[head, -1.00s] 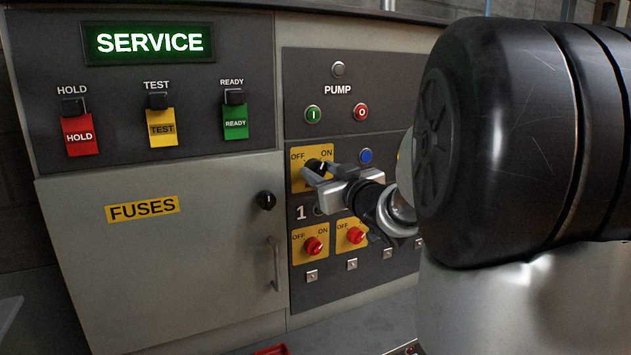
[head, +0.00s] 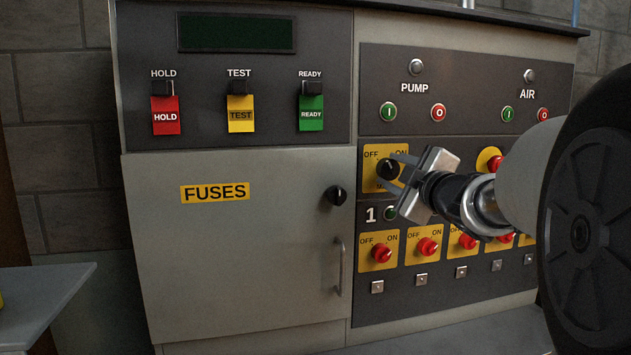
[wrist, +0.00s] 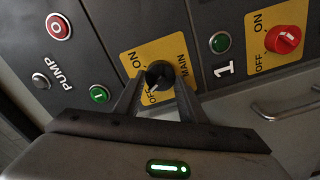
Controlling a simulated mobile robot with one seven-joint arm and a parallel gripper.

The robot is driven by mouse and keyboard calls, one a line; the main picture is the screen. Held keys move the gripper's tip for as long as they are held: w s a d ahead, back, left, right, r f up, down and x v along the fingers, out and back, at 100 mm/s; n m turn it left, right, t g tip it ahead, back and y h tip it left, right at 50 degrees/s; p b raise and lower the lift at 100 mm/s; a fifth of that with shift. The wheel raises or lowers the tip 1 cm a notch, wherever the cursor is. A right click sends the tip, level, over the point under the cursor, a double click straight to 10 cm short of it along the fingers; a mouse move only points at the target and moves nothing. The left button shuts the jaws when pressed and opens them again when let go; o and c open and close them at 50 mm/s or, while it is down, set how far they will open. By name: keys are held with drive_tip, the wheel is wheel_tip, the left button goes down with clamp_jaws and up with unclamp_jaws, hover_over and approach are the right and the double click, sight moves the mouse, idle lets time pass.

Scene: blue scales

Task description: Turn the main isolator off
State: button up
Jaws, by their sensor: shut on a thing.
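The main isolator is a black rotary knob (head: 387,169) on a yellow plate marked OFF and ON in the head view. In the wrist view the knob (wrist: 160,73) sits on the same plate, which also reads MAIN. A pale mark on the knob's edge lies toward the word OFF. My gripper (head: 397,170) is shut on the knob, with one finger on each side of it; the fingers also show in the wrist view (wrist: 158,84). The display (head: 237,34) at the cabinet's top left is dark.
Red switches (head: 380,254) on yellow plates run in a row below. Green and red PUMP buttons (head: 413,112) are above. The FUSES door (head: 240,250), with its black knob (head: 336,195) and handle (head: 340,268), is to the left. A grey tabletop (head: 45,295) stands at lower left.

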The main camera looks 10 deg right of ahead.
drive_tip(key=shift+n+b, duration=0.95)
drive_tip(key=shift+n, duration=0.65)
drive_tip(key=o, duration=1)
drive_tip(key=shift+o, duration=0.2)
